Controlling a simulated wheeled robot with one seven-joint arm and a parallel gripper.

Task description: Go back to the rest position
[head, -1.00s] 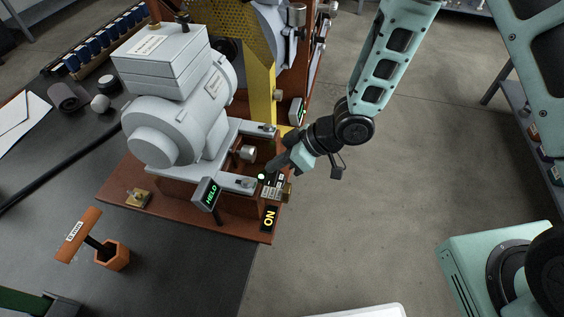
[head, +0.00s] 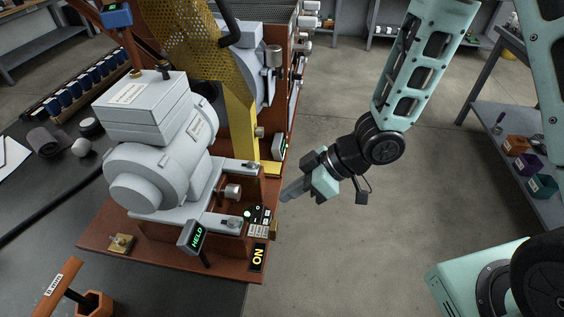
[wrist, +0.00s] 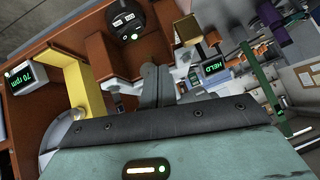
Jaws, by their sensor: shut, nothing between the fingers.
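My gripper (head: 287,194) is shut and empty. In the head view it hangs just right of the roaster's brown base (head: 165,262), apart from the keypad (head: 262,216) with its lit green button. The grey roaster motor (head: 160,165) stands on that base. In the wrist view my shut fingers (wrist: 157,80) point toward the machine, and a display reading HELD (wrist: 208,69) shows beyond them. The same display (head: 192,237) shows in the head view, near an ON label (head: 258,257).
A yellow guard (head: 240,125) rises behind the motor. A shelf (head: 490,125) with small coloured bins is at right. The floor (head: 330,260) between bench and shelf is clear.

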